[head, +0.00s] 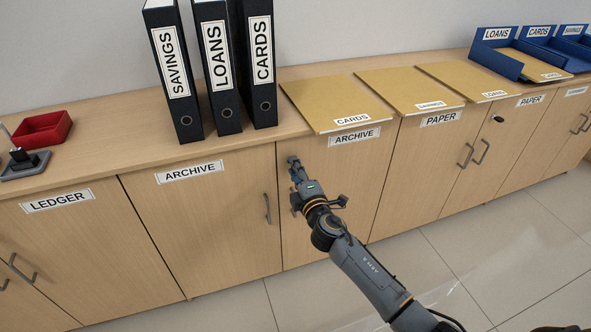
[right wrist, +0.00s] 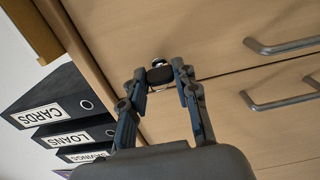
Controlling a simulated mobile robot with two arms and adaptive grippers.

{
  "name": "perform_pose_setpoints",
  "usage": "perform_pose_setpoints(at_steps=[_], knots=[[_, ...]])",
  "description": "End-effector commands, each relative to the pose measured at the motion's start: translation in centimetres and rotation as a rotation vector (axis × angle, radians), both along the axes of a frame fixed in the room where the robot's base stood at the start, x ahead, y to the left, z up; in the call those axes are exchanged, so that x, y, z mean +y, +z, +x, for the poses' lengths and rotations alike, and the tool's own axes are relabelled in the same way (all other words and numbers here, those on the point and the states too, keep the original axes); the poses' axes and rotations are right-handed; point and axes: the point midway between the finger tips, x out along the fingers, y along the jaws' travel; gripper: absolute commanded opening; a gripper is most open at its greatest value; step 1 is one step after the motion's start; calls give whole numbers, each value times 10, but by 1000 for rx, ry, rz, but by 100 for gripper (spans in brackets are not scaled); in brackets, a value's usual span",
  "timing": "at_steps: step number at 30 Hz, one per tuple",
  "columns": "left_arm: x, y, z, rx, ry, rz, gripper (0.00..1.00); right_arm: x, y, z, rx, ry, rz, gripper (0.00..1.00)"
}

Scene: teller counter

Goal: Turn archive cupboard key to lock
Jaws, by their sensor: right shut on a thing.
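The archive cupboard has two light wood doors, the left one (head: 205,235) and the right one (head: 345,190), each with an ARCHIVE label. Both look closed. My right gripper (head: 292,160) is at the top of the right door, close to the seam. In the right wrist view my right gripper (right wrist: 160,80) is shut on the dark head of the key (right wrist: 160,75). A small silver lock (right wrist: 167,62) shows just beyond the key at the door face. The key is hidden by my gripper in the head view, and its exact angle is hard to tell. My left gripper is out of view.
Black binders (head: 222,70) and tan folders (head: 335,102) stand or lie on the counter above. A door handle (head: 267,208) juts out left of my right arm; two handles (right wrist: 285,45) (right wrist: 280,102) show in the wrist view. The tiled floor (head: 460,265) in front is clear.

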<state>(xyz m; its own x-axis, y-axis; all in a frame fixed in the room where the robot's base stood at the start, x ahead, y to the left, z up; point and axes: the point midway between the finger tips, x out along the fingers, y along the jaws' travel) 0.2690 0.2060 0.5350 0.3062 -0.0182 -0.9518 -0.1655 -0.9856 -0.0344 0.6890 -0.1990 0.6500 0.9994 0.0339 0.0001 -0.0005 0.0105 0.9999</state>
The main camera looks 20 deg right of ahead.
Motion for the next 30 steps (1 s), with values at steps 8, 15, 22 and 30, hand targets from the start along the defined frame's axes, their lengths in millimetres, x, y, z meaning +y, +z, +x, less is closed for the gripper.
perform_pose_setpoints(at_steps=[8,15,22,30], knots=[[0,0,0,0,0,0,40,0,-1,0,1,1,-7,0],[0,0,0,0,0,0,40,0,-1,0,1,1,-7,53],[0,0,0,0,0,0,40,0,0,0,0,0,-5,53],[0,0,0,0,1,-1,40,-1,-2,-25,2,1,-6,53]])
